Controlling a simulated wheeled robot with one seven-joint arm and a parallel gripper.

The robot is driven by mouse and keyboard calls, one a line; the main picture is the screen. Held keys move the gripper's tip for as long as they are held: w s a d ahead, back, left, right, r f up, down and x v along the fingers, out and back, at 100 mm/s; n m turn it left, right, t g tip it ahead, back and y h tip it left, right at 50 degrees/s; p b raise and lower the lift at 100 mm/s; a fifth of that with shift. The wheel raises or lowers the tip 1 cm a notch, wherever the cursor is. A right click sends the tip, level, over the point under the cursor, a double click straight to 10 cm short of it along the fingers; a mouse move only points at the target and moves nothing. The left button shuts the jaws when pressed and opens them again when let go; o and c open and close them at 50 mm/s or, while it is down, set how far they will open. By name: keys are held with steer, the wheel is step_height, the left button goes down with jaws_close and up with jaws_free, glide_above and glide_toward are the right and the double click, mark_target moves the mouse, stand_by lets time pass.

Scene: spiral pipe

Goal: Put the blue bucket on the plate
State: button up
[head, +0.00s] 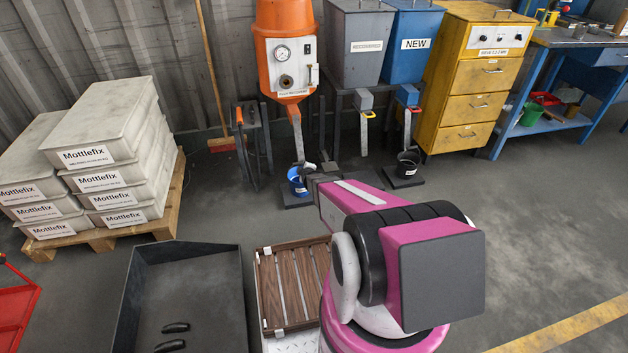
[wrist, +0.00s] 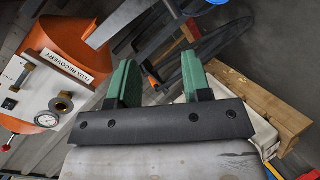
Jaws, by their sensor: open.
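The blue bucket (head: 297,184) is small and stands below the spout of the orange machine in the head view. A dark flat plate (head: 291,203) lies on the floor there, and the bucket appears to be over it; contact cannot be told. My gripper (head: 311,171) is just right of the bucket's rim, largely hidden by my arm. In the wrist view my gripper (wrist: 158,68) has its two green fingers apart with nothing held between them. A bit of blue (wrist: 217,2) at the top edge may be the bucket.
The orange machine (head: 286,45) hangs above the bucket. A black bucket (head: 408,164) stands on another dark plate (head: 404,181) to the right. A slatted wooden tray (head: 290,290) and a dark open bin (head: 190,285) are in front. Open floor lies right.

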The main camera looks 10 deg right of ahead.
steer(key=s+a+r+m+g, duration=0.1)
steer(key=s+r+m+g, duration=0.3)
steer(key=s+r, duration=0.3)
steer(key=s+a+r+m+g, duration=0.1)
steer(key=s+r+m+g, duration=0.3)
steer(key=s+r, duration=0.4)
steer(key=s+r+m+g, duration=0.4)
steer(key=s+r, duration=0.4)
steer(key=s, duration=0.9)
steer(key=shift+s+a+m+g, duration=0.35)
steer(key=shift+a+m+g, duration=0.05)
steer(key=shift+g, duration=0.1)
steer(key=shift+d, duration=0.1)
